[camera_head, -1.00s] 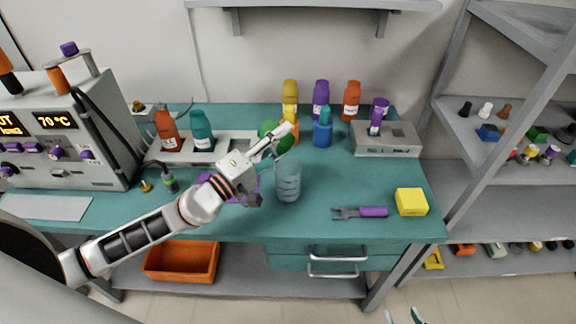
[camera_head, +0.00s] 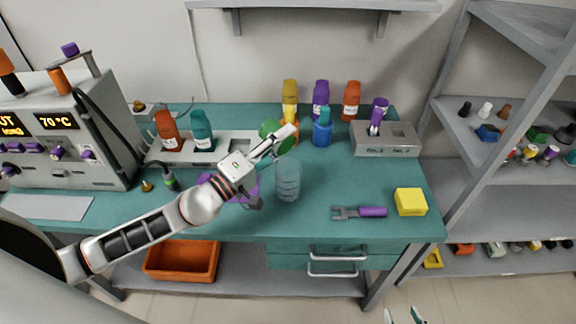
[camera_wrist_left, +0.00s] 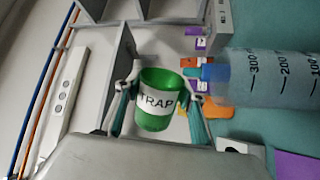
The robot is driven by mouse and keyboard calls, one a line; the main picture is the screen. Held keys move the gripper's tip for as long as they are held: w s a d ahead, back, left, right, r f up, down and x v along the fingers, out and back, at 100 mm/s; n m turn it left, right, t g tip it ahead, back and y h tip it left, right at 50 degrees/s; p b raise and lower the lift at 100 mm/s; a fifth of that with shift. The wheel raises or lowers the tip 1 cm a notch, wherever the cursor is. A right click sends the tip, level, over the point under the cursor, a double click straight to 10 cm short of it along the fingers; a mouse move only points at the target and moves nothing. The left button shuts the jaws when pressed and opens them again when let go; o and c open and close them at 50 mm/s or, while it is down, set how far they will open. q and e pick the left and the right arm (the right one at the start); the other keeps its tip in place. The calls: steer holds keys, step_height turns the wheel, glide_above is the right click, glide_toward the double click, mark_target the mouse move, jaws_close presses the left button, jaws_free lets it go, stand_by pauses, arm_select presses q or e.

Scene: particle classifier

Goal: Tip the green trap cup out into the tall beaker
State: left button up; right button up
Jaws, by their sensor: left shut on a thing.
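The left wrist view shows the cup (camera_wrist_left: 158,112), labelled TRAP, between the two fingers of the gripper (camera_wrist_left: 158,98). The clear tall beaker (camera_head: 288,182) stands upright on the bench. The cup's contents cannot be made out. My right gripper (camera_head: 404,315) shows only its fingertips, apart, at the bottom edge.
A purple-handled tool (camera_head: 370,212) and a yellow block (camera_head: 410,202) lie to the right on the teal bench (camera_head: 340,240). Bottles and a blue container (camera_head: 322,135) stand behind the beaker. A purple item (camera_head: 240,190) lies partly under my left arm.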

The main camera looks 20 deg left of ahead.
arm_select(q)
steer(key=shift+s+d+r+m+g+p, duration=0.15)
steer(key=shift+m+p, duration=0.25)
steer(key=shift+m, duration=0.35)
steer(key=shift+s+d+f+m+g+p, duration=0.15)
steer(key=shift+m+p, duration=0.2)
steer(key=shift+m, duration=0.4)
arm_select(e)
steer(key=shift+r, duration=0.75)
arm_select(q)
steer(key=shift+w+d+r+m, duration=0.1)
steer(key=shift+r+m, duration=0.05)
steer(key=shift+m, duration=0.15)
arm_select(e)
steer(key=shift+s+d+f, duration=0.1)
steer(key=shift+d+f, duration=0.1)
steer(key=shift+d, duration=0.05)
arm_select(q)
steer(key=shift+m+p, duration=0.3)
steer(key=shift+p, duration=0.1)
arm_select(e)
steer(key=shift+d+r, duration=0.1)
steer(key=shift+d, duration=0.15)
